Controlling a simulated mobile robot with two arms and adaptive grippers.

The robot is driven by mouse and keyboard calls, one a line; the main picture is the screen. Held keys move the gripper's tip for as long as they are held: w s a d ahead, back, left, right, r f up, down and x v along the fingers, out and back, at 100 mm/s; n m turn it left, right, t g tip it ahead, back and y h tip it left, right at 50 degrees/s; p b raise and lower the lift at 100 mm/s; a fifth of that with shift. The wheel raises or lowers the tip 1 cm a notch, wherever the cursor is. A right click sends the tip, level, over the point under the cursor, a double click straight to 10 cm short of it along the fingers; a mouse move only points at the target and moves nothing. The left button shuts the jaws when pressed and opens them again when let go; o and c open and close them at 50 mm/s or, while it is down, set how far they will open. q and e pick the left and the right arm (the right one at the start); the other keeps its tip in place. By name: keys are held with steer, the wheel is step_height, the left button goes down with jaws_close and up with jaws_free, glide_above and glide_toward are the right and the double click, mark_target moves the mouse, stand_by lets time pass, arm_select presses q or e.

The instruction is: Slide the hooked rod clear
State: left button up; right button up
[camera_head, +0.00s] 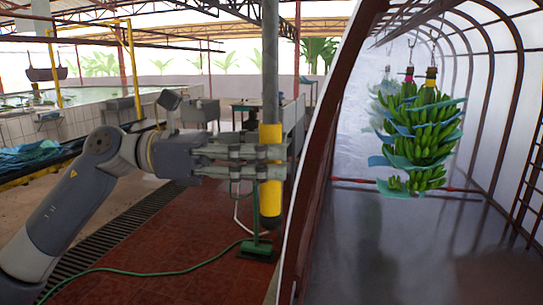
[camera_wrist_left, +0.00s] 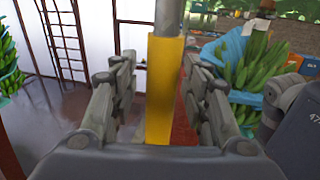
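The hooked rod (camera_head: 270,205) hangs upright in the middle of the head view, a grey shaft with a yellow sleeve and dark lower end. Its hook is out of sight. My left gripper (camera_head: 270,161) reaches in from the left, its fingers level with the yellow sleeve. In the left wrist view the yellow sleeve (camera_wrist_left: 165,95) stands between the two fingers of the left gripper (camera_wrist_left: 162,75). A narrow gap shows between the left finger and the sleeve, so the gripper looks open around the rod. My right gripper is in neither view.
A curved brown-framed tunnel wall (camera_head: 318,150) stands just right of the rod. Inside hang green banana bunches (camera_head: 420,135) with blue sheets. A green hose (camera_head: 150,268) lies on the red floor. A tiled tank (camera_head: 75,125) stands at the left.

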arm_select(q)
steer(key=shift+a, duration=0.1)
steer(key=w+a, duration=0.1)
steer(key=a, duration=1.1)
